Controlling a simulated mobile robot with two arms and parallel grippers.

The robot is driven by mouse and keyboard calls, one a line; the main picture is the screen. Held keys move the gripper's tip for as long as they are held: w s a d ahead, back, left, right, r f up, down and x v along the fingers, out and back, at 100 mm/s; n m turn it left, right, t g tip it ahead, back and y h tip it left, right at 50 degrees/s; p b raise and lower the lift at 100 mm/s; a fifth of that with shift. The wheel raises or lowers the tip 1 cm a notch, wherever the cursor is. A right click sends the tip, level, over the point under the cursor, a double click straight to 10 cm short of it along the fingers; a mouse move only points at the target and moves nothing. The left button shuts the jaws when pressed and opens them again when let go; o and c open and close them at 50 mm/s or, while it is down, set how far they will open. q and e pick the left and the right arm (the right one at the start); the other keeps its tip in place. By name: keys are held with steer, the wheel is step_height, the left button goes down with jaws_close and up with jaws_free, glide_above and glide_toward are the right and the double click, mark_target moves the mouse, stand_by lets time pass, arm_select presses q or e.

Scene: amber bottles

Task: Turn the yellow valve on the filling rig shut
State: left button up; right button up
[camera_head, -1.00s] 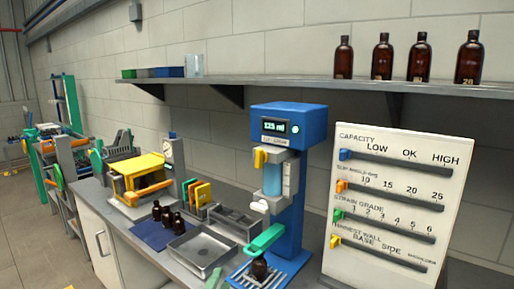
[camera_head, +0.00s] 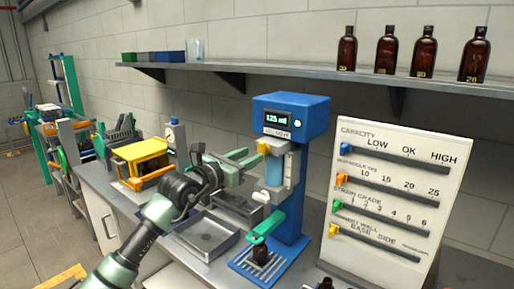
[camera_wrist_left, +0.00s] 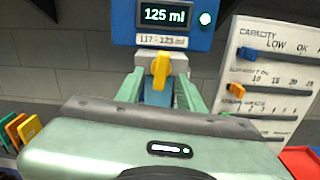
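The filling rig (camera_head: 290,115) is a blue stand with a display reading 125 ml and a green light. Its yellow valve (camera_head: 264,147) sits below the display; in the left wrist view the valve (camera_wrist_left: 161,70) handle stands roughly upright. My left gripper (camera_head: 262,172) reaches toward the rig from the left. In the left wrist view its two green fingers (camera_wrist_left: 160,92) are apart, one on each side of the valve's line, with nothing held. I cannot tell whether they touch it. My right gripper is not in view.
A white gauge board (camera_head: 390,205) with colored sliders stands right of the rig. A green lever (camera_head: 266,226) juts out below the valve. A metal tray (camera_head: 206,236) lies on the bench to the left. Several amber bottles (camera_head: 386,52) stand on the shelf above.

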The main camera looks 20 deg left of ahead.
mark_target(259, 152)
arm_select(q)
steer(key=shift+p+x, duration=0.65)
steer(key=shift+x, duration=1.3)
steer(key=shift+d, duration=0.1)
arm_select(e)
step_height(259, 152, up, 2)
arm_select(q)
jaws_close()
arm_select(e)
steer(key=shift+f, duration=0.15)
